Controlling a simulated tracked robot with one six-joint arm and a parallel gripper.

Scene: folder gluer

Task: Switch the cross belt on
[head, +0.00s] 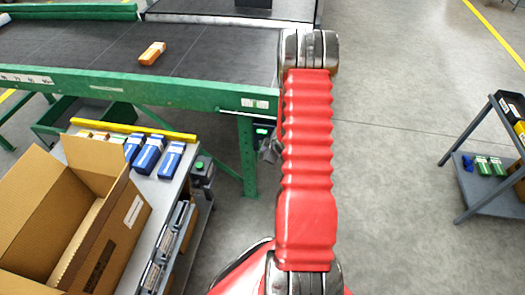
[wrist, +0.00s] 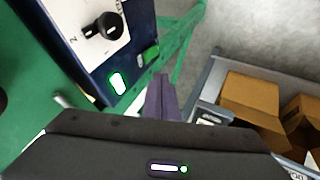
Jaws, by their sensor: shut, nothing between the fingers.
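The belt (head: 200,50) has a green frame and carries an orange carton (head: 152,53). A dark blue control box (wrist: 75,15) is mounted on the green frame, close to my gripper. It has a white plate with a black rotary knob (wrist: 108,25), a brightly lit white-green rectangle (wrist: 118,83) and a green part (wrist: 151,53) at its edge. In the head view the control box (head: 264,129) is partly hidden behind my red arm. My gripper (wrist: 161,80) is shut and empty, its tips just right of the lit rectangle; I cannot tell whether they touch the box.
A bench (head: 163,190) at left holds an open cardboard box (head: 70,220) and several blue-and-white cartons (head: 150,153). A small post with a green button (head: 200,165) stands at its corner. A shelf cart (head: 475,205) is at right. The floor between is clear.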

